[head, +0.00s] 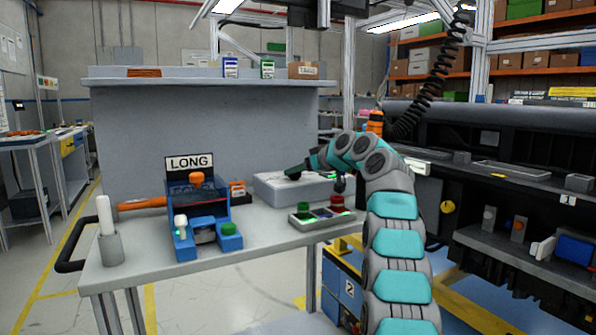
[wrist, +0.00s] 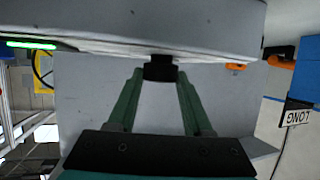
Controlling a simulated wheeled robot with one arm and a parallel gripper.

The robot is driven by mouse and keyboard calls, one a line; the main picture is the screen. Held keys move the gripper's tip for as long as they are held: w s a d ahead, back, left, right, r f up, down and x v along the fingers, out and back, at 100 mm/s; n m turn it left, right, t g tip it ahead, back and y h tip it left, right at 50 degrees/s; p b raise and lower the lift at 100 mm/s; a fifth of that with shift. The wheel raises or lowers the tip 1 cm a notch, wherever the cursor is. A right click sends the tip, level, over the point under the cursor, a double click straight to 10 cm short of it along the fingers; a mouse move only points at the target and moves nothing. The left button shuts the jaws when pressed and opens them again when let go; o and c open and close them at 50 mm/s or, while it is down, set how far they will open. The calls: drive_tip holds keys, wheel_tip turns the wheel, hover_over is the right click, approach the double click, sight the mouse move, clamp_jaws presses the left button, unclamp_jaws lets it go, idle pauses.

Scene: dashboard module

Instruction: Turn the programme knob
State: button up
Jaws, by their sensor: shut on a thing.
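The programme knob (head: 292,176) is a small black knob on the light grey box (head: 268,187) on the bench. In the wrist view the black knob (wrist: 160,69) sits at the face of the grey box (wrist: 215,42). My gripper (head: 297,171) reaches it from the right in the head view. In the wrist view the two green fingers of my gripper (wrist: 160,76) stand on either side of the knob, shut on it. The knob's pointer and any scale marks are not visible.
A blue module with an orange knob (head: 197,178) and a LONG sign (head: 189,163) stands to the left. A small panel with red and green buttons (head: 322,216) lies in front of the box. A grey cup with a white rod (head: 109,247) stands at the bench's left.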

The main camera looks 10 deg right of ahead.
clamp_jaws()
